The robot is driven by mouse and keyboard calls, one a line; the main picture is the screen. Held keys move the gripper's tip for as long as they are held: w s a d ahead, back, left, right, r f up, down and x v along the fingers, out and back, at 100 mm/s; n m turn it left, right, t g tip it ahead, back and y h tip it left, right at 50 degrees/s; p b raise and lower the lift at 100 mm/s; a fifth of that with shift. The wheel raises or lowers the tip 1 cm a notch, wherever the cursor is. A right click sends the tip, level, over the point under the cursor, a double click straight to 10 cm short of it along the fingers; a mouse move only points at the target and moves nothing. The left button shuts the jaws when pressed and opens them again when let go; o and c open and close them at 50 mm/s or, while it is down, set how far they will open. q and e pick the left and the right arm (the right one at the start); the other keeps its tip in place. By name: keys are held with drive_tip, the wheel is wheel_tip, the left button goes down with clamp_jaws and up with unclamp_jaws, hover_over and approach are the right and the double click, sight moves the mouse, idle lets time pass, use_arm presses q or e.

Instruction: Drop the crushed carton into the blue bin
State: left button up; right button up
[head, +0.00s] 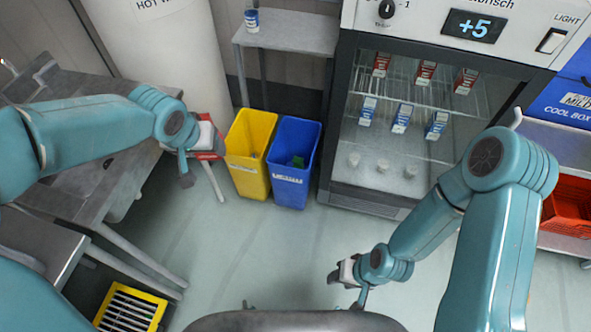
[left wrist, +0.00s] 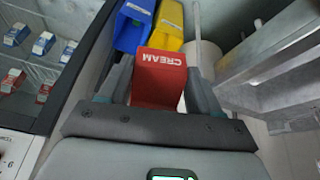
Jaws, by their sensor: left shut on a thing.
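My left gripper (head: 195,150) is shut on a red and white carton (head: 211,145), held up just left of the yellow bin. In the left wrist view the carton (left wrist: 159,78) sits between the two fingers, with a red face reading CREAM; I cannot tell how crushed it is. The blue bin (head: 289,188) stands on the floor right of the yellow bin, open at the top, with something green (head: 297,161) inside. It also shows beyond the carton in the left wrist view (left wrist: 131,28). My right gripper (head: 345,272) is low over the floor; its jaw opening is unclear.
The yellow bin (head: 247,178) stands beside the blue bin. A glass-front fridge (head: 400,170) with several cartons is right of the bins. A small metal shelf (head: 290,35) is behind them. A metal table (head: 90,195) is at the left.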

use_arm(q)
drive_tip(key=shift+w+d, duration=0.15)
drive_tip(key=shift+d, duration=0.25)
drive_tip(key=shift+w, duration=0.1)
drive_tip(key=s+f+b, duration=0.2)
drive_tip(key=s+f, duration=0.1)
drive_tip(key=f, duration=0.4)
drive_tip(key=shift+s, duration=0.35)
